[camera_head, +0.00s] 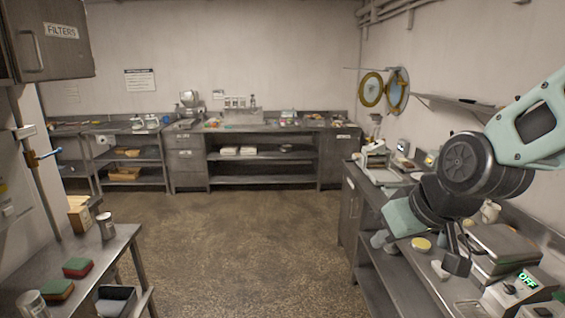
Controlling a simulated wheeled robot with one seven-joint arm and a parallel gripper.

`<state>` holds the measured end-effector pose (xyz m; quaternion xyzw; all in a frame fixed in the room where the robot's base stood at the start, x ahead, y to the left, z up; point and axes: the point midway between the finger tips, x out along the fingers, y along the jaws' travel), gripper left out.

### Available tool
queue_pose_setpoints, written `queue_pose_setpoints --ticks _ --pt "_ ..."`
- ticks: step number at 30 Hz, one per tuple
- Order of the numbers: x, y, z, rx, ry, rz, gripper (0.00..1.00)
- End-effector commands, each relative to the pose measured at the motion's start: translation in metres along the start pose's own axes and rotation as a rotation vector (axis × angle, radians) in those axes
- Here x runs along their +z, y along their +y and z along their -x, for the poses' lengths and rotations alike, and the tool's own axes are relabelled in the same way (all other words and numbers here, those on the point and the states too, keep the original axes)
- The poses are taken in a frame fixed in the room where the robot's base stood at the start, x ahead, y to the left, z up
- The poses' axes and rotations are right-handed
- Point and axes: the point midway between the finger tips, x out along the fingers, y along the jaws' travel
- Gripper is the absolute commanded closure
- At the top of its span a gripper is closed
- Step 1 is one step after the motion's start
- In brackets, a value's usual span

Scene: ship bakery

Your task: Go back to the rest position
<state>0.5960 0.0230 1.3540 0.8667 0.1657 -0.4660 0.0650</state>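My arm (480,165) reaches in from the right edge, over the right counter. My gripper (458,260) hangs at its end, dark, pointing down in front of a grey appliance with a flat lid (503,246). Its fingers are small and dark here, so I cannot tell whether they are open or shut. I see nothing clearly held. Whether the gripper touches the appliance is also unclear. A box with a green "OFF" display (520,288) sits just to the right and below the gripper.
The right counter (352,178) also carries a yellow-topped round item (421,244) and a small white item (439,270). A steel table (112,243) with sponges (77,267) and cans stands at left. A long workbench (262,128) lines the back. The floor (240,235) between is clear.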

Motion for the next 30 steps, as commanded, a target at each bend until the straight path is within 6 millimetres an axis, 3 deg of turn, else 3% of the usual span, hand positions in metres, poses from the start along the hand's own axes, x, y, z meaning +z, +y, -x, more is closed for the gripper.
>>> queue_pose_setpoints --ticks 1,6,17,30 --pt "0.015 0.019 -0.002 0.026 -0.042 -0.039 0.85" --pt "0.059 0.059 -0.002 0.086 -0.159 -0.137 0.85" --pt "0.138 0.113 0.011 0.183 -0.354 -0.317 0.85" --pt "0.167 0.034 -0.038 0.070 -0.418 -0.116 0.85"
